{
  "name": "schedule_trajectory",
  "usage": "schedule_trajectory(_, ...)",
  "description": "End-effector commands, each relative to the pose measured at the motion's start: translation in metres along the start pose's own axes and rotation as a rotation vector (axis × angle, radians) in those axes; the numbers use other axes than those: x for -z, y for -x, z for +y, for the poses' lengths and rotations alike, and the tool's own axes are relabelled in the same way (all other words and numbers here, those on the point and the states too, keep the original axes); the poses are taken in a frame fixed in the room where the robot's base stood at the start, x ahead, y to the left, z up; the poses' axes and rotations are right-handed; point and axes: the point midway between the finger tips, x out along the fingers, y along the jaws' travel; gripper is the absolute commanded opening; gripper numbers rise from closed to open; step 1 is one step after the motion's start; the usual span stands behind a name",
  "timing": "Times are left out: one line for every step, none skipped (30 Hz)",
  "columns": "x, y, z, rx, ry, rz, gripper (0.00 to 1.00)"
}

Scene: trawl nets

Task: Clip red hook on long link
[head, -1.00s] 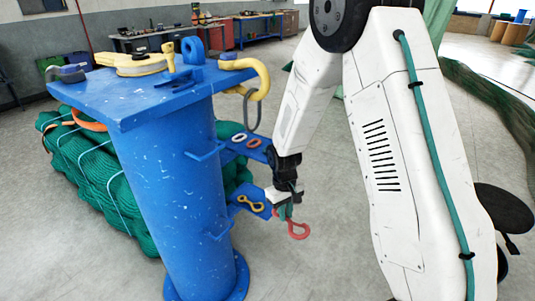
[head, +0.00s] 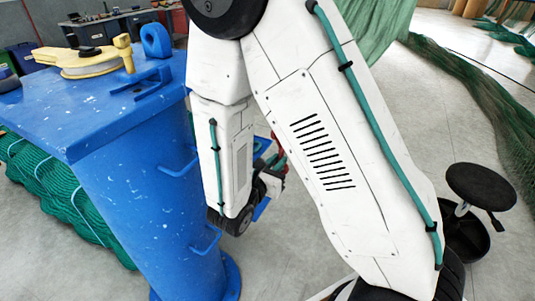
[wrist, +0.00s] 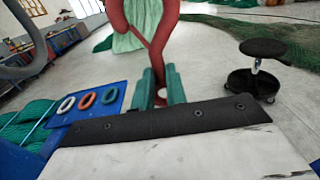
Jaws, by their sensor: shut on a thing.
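The red hook (wrist: 142,38) stands upright between the green finger pads of my gripper (wrist: 160,88) in the wrist view, with its top cut off by the frame edge. In the head view a small red part of it (head: 279,152) shows past my arm, above my gripper (head: 270,180). My gripper is shut on the hook. A grey curved bar, apparently the long link (wrist: 38,62), shows at the upper left of the wrist view, apart from the hook. My arm hides the link in the head view.
The blue post (head: 140,205) with its flat top stands left of my arm. Green netting (head: 65,200) lies behind the post. A black stool (wrist: 262,72) stands on open floor to the right.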

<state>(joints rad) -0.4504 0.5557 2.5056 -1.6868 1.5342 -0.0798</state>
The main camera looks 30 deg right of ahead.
Motion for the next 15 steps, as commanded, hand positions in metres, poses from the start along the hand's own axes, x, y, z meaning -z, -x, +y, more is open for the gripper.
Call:
schedule_trajectory(-0.003,0.003,0.004,-0.031,0.001,-0.015,0.00)
schedule_trajectory(-0.005,0.004,0.006,-0.043,0.001,-0.022,0.00)
schedule_trajectory(-0.006,0.005,0.008,-0.055,0.000,-0.027,0.00)
schedule_trajectory(-0.006,0.005,0.009,-0.060,0.000,-0.030,0.00)
schedule_trajectory(-0.006,0.005,0.009,-0.063,0.000,-0.031,0.00)
schedule_trajectory(-0.006,0.006,0.010,-0.064,-0.001,-0.031,0.00)
schedule_trajectory(-0.006,0.005,0.011,-0.063,-0.001,-0.031,0.00)
schedule_trajectory(-0.006,0.005,0.012,-0.063,-0.001,-0.031,0.00)
schedule_trajectory(-0.006,0.005,0.013,-0.062,-0.001,-0.031,0.00)
schedule_trajectory(-0.006,0.006,0.014,-0.062,-0.001,-0.030,0.00)
schedule_trajectory(-0.006,0.006,0.015,-0.063,-0.001,-0.030,0.00)
schedule_trajectory(-0.006,0.007,0.017,-0.063,-0.001,-0.030,0.00)
schedule_trajectory(-0.006,0.007,0.018,-0.063,-0.001,-0.030,0.00)
schedule_trajectory(-0.006,0.007,0.019,-0.063,-0.001,-0.030,0.00)
schedule_trajectory(-0.006,0.006,0.021,-0.062,-0.001,-0.030,0.00)
